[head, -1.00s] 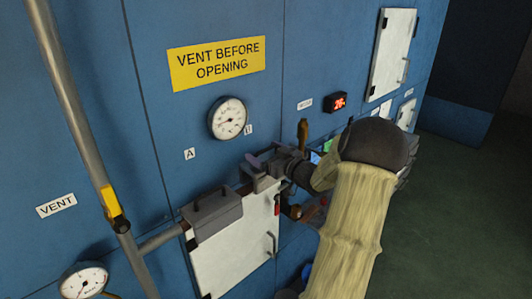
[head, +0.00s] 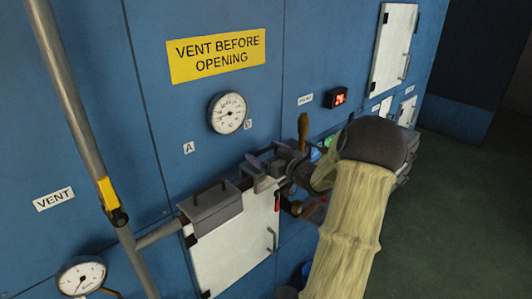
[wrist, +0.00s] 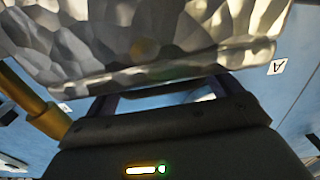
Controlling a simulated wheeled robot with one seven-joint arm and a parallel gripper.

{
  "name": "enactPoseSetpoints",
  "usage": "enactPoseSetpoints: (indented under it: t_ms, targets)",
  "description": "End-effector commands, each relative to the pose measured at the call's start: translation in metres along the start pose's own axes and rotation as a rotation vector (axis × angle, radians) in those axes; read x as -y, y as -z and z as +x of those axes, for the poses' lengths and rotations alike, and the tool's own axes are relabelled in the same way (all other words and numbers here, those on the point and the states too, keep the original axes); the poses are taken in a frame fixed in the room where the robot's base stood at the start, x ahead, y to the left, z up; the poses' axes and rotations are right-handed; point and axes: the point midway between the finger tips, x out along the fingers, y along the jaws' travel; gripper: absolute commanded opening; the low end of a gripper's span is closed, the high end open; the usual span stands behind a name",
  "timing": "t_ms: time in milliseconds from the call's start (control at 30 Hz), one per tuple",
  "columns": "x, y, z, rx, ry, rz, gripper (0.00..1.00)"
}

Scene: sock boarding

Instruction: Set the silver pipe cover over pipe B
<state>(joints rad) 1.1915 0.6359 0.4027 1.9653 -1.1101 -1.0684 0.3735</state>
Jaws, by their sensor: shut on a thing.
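The silver pipe cover, with a faceted, crumpled-looking metal surface, fills the top of the wrist view (wrist: 150,45). My gripper (wrist: 165,95) is shut on it. In the head view my gripper (head: 268,163) is by the blue wall below the B label (head: 248,125), with a grey part of the cover (head: 265,184) showing under the fingers. Pipe B cannot be made out; the cover and gripper hide that spot. I cannot tell whether the cover touches it.
A grey box with a handle (head: 212,208) sits below the A label (head: 188,147), left of my gripper. A white hatch (head: 235,250) is below. An orange-handled lever (head: 302,132) stands close to the right of my gripper. A vent pipe (head: 75,110) runs down the left.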

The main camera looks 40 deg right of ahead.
Motion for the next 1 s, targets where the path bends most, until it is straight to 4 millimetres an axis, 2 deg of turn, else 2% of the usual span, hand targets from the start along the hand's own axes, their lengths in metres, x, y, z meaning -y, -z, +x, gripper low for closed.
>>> enactPoseSetpoints:
  t_ms: [967,1000]
  targets:
    - [0.0,-0.02,0.0,-0.001,0.0,0.0,0.48]
    - [0.0,-0.02,0.0,-0.001,0.0,0.0,0.95]
